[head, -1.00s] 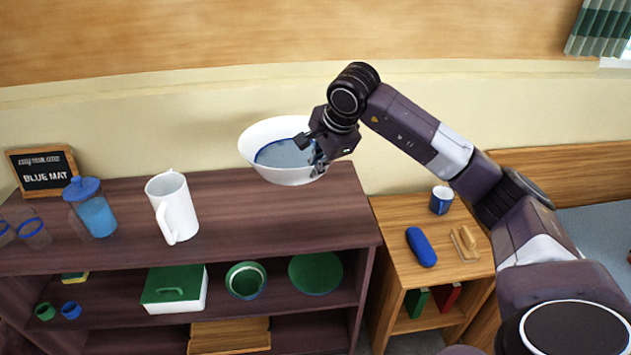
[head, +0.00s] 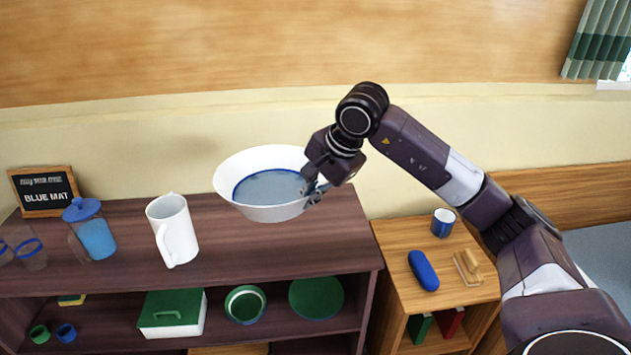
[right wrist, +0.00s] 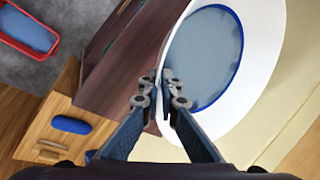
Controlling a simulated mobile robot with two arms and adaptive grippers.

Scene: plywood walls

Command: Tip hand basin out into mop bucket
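The hand basin (head: 227,196) is a white bowl with a blue ring inside and bluish water in it. It is held above the right part of the dark shelf top, roughly level. My right gripper (head: 314,190) is at its right rim; in the right wrist view the fingers (right wrist: 161,92) close on the rim of the basin (right wrist: 262,45). A red tub with bluish water (right wrist: 48,50) stands on the grey floor at the upper left of the right wrist view; it looks like the mop bucket. It does not show in the head view. My left gripper is not in view.
A white jug (head: 176,232), a blue-lidded pitcher (head: 95,235) and a chalkboard sign (head: 44,190) stand on the dark shelf (head: 290,255). A lower wooden cabinet (head: 400,240) to the right holds a mug (head: 443,222) and a blue case (head: 423,270).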

